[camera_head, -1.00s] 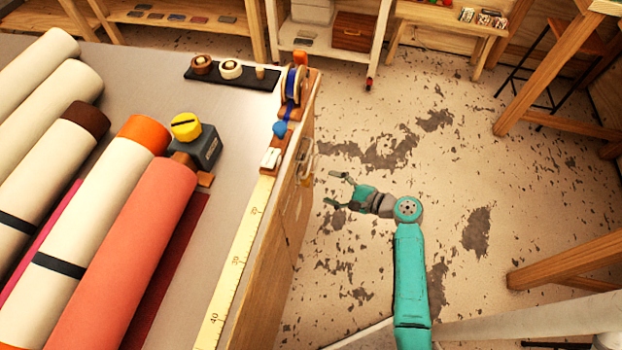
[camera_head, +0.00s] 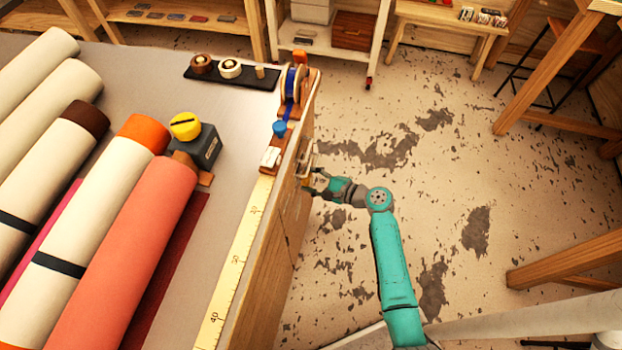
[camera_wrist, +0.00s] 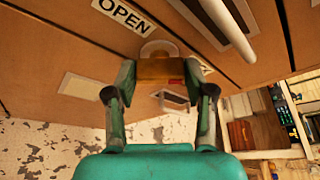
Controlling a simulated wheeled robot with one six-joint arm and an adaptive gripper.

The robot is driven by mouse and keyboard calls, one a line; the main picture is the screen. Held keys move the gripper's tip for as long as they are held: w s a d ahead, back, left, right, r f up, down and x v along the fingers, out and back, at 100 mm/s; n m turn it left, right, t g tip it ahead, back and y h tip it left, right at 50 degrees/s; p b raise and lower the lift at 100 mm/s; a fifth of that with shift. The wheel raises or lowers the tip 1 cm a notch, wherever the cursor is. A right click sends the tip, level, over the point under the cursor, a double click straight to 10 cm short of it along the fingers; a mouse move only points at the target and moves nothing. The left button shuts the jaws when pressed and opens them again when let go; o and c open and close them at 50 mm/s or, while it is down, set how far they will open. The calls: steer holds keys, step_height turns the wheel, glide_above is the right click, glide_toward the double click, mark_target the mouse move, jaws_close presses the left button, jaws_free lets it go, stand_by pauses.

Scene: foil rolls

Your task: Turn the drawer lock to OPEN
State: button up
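The drawer lock's brass-coloured knob (camera_wrist: 160,70) sits between my fingertips in the wrist view, in front of a pale round plate (camera_wrist: 158,47). My gripper (camera_wrist: 160,80) has a finger against each side of the knob, with no gap showing. An "OPEN" label (camera_wrist: 123,15) is on the wooden front above and left of the knob. Another small plate (camera_wrist: 173,98) below the knob is partly hidden and unreadable. In the head view, my gripper (camera_head: 315,182) is at the drawer front beneath the bench's right edge, and the lock is too small to make out.
A pale bar handle (camera_wrist: 230,28) is close to the upper right of the knob. A blank pale plate (camera_wrist: 80,87) is at left. Foil rolls (camera_head: 130,250) and a tape dispenser (camera_head: 292,85) are on the bench. The floor (camera_head: 420,160) right of the bench is mostly clear.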

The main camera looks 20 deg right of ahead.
steer(key=c, duration=0.5)
steer(key=shift+n, duration=0.3)
steer(key=shift+f+n+t+y, duration=0.15)
steer(key=shift+n+t+y, duration=0.6)
steer(key=shift+n, duration=2)
steer(key=shift+f+n+t+y, duration=0.1)
steer(key=shift+n+t+y, duration=0.6)
steer(key=shift+n, duration=2)
steer(key=shift+f+n+t+y, duration=0.15)
steer(key=shift+n+t+y, duration=0.6)
steer(key=shift+n, duration=2)
steer(key=shift+t+h, duration=0.3)
steer(key=shift+t, duration=0.1)
steer(key=o, duration=1.2)
